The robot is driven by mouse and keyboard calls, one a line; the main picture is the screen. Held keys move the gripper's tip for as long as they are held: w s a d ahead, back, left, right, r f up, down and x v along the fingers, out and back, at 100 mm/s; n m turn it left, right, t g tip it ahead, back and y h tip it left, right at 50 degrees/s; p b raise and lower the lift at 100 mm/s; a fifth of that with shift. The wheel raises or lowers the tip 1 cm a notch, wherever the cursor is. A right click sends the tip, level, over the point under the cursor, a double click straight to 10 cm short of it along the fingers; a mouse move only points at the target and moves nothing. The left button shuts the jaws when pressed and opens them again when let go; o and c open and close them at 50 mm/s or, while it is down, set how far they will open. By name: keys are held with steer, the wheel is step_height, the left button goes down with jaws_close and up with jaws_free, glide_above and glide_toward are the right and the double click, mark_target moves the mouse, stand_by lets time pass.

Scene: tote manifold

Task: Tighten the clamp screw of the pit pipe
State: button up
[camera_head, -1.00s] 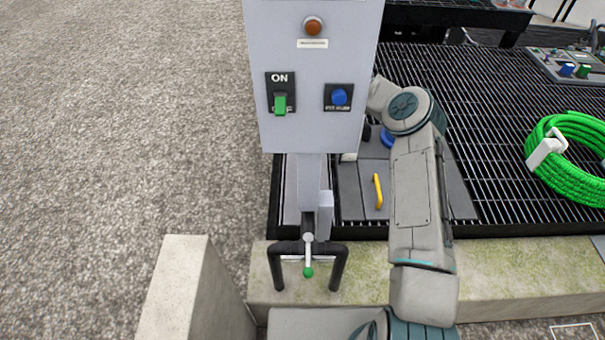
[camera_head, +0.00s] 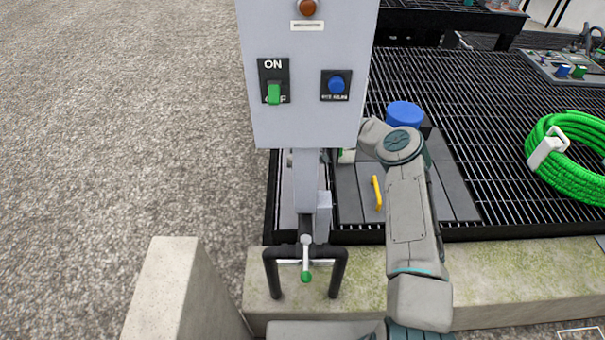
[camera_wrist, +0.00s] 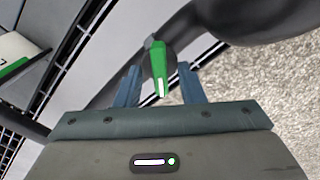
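In the wrist view, a green tapered handle (camera_wrist: 160,72) with a white stripe stands between the fingers of my gripper (camera_wrist: 159,80). The fingers are apart, with a visible gap on each side of the handle. A thick dark pipe (camera_wrist: 200,22) runs behind it. I cannot tell for sure whether this handle is the clamp screw. In the head view my gripper is hidden behind the grey control box (camera_head: 303,120). A dark bent pipe (camera_head: 338,270) with a green-tipped lever (camera_head: 306,276) stands below the box.
The box carries a green ON/OFF switch (camera_head: 274,93) and a blue button (camera_head: 336,84). A blue round object (camera_head: 404,114) and a yellow handle (camera_head: 377,193) are beside my arm. A green hose coil (camera_head: 570,160) lies on the grating. Concrete kerbs (camera_head: 160,290) border the front.

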steer(key=shift+c, duration=0.2)
jaws_close()
steer(key=shift+f+m+b, duration=0.1)
steer(key=shift+m+b, duration=0.3)
steer(key=shift+b, duration=0.4)
steer(key=shift+m+b, duration=0.3)
steer(key=shift+m, duration=0.1)
steer(key=shift+o, duration=0.2)
jaws_free()
steer(key=shift+r, duration=0.25)
step_height(320, 180, up, 7)
steer(key=shift+r, duration=0.15)
